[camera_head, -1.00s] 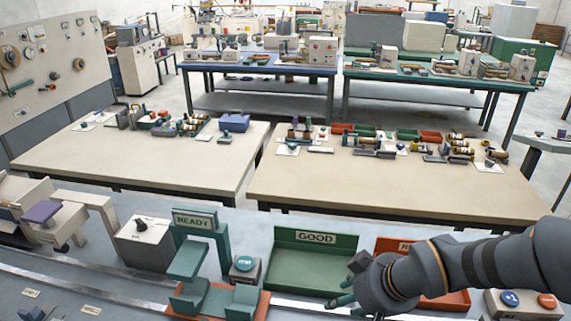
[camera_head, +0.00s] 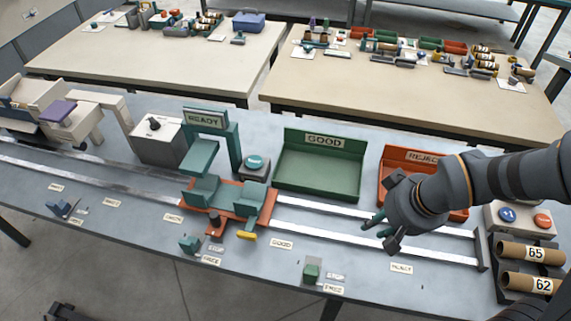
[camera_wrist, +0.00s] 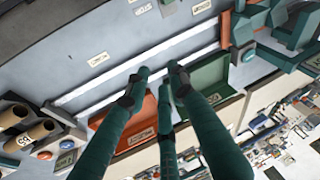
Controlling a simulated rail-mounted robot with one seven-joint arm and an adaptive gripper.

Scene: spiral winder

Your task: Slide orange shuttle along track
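The orange shuttle (camera_head: 268,208), with teal cradle blocks on it, sits on the track beside the teal READY frame (camera_head: 205,120). Its front has an orange tab with a dark knob (camera_head: 215,222) and a yellow piece (camera_head: 246,236). The track's two pale rails (camera_head: 340,207) run left and right of it. My gripper (camera_head: 378,228) is over the right part of the track, well right of the shuttle and apart from it. In the wrist view its green fingers (camera_wrist: 160,78) are spread with nothing between them; the shuttle (camera_wrist: 226,28) shows at upper right there.
Behind the track stand the green GOOD tray (camera_head: 318,175) and the red REJECT tray (camera_head: 390,178). Labelled tubes (camera_head: 528,253) and a button box (camera_head: 520,216) are at the right. Small green stops (camera_head: 311,272) stand in front of the rails. The right rails look clear.

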